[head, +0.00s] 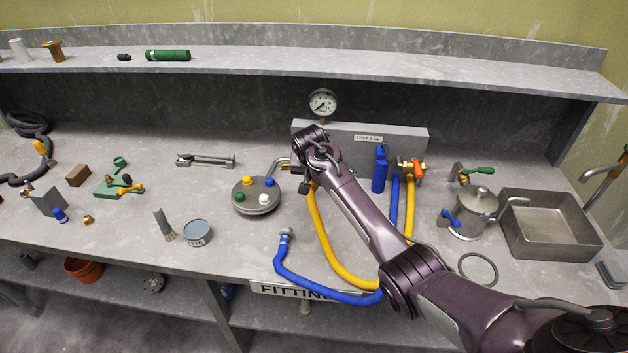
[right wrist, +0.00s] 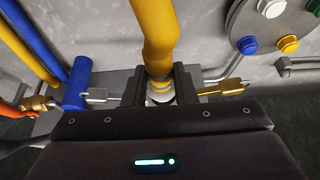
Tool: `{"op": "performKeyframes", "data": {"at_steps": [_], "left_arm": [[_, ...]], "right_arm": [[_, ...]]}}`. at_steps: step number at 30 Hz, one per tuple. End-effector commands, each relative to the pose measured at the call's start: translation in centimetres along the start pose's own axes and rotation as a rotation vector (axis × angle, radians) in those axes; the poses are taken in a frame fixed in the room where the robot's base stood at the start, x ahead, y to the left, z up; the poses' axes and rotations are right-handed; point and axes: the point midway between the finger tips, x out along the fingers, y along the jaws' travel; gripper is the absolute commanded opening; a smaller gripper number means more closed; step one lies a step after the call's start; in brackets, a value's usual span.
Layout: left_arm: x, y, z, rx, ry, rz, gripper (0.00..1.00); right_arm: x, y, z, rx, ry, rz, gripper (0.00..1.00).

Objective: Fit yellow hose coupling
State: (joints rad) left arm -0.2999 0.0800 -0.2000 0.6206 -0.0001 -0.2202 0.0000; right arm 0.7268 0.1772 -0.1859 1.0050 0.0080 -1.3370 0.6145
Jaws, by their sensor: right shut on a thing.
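The yellow hose (head: 322,235) runs from the right side of the grey test block (head: 410,138), loops down over the bench front and rises to my right gripper (head: 308,184). In the right wrist view, my right gripper (right wrist: 161,92) is shut on the hose's pale metal coupling (right wrist: 160,91), with the yellow hose (right wrist: 155,35) leading away from it. The round grey port plate (head: 257,206) with blue, yellow, green and white caps lies just left of the gripper; it also shows in the right wrist view (right wrist: 239,19). The coupling is hidden in the head view. My left gripper is out of view.
The blue hose (head: 325,289) lies in front with its metal end (head: 286,236) on the bench. A blue cylinder (head: 380,170) stands by the block. A gauge (head: 323,102) rises behind. A paste tin (head: 197,232), lidded pot (head: 474,208) and steel basin (head: 550,250) stand to the sides.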

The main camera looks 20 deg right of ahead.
Motion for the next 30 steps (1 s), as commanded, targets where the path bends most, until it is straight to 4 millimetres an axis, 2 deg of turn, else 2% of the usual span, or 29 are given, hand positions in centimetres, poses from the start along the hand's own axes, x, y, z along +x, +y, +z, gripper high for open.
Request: {"op": "performKeyframes", "data": {"at_steps": [30], "left_arm": [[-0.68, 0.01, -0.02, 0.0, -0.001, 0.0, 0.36]], "right_arm": [[-0.04, -0.06, 0.0, 0.0, 0.0, 0.0, 0.01]]}}
